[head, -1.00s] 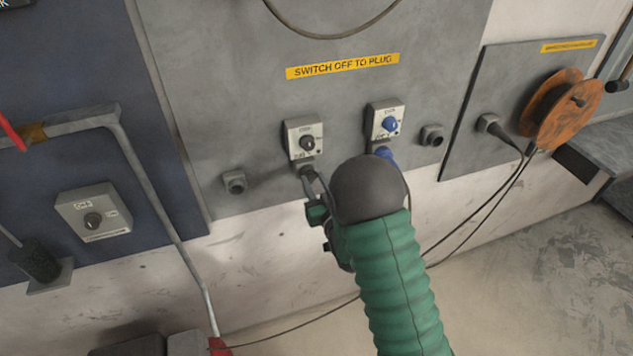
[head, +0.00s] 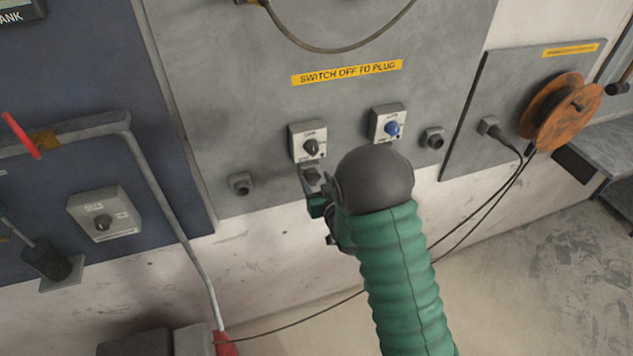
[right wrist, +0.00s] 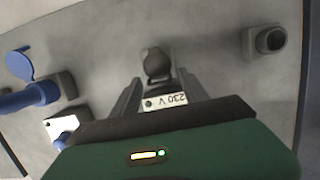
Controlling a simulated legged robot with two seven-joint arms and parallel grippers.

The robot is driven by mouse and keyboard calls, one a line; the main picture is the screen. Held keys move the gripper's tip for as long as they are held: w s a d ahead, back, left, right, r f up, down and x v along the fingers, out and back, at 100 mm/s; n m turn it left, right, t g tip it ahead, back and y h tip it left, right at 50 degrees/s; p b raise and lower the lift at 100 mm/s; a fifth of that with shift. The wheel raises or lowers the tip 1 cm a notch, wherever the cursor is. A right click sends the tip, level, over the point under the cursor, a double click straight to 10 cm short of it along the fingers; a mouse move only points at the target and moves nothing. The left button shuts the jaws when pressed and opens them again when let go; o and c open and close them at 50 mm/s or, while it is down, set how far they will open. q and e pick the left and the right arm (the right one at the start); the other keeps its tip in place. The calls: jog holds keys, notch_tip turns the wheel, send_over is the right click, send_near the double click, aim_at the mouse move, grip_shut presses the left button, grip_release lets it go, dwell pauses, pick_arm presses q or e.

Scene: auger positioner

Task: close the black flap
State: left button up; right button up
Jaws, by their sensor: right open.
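The black flap (right wrist: 157,63) is a dark rounded piece at the socket beside the 230 V label (right wrist: 165,102) in the right wrist view. In the head view its socket (head: 311,174) sits under the switch box with the black knob (head: 311,147), partly hidden by my gripper. I cannot tell how far the flap stands open. My right gripper (right wrist: 158,84) is open, one finger on each side of the socket. No grip on the flap shows, and contact is unclear. In the head view the right gripper (head: 308,190) is largely hidden by my green arm. My left gripper is not in view.
A switch box with a blue knob (head: 391,127) is to the right. Its blue plug (right wrist: 30,97) and raised blue flap (right wrist: 18,66) show in the right wrist view. Round fittings (head: 241,184) (head: 433,138) flank the sockets. A cable (head: 300,325) crosses low in front of the wall.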

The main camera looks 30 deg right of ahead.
jog(key=p+v, duration=1.4)
jog(key=v, duration=0.2)
jog(key=shift+s+p, duration=0.3)
jog(key=shift+p, duration=0.1)
jog(key=shift+a, duration=0.1)
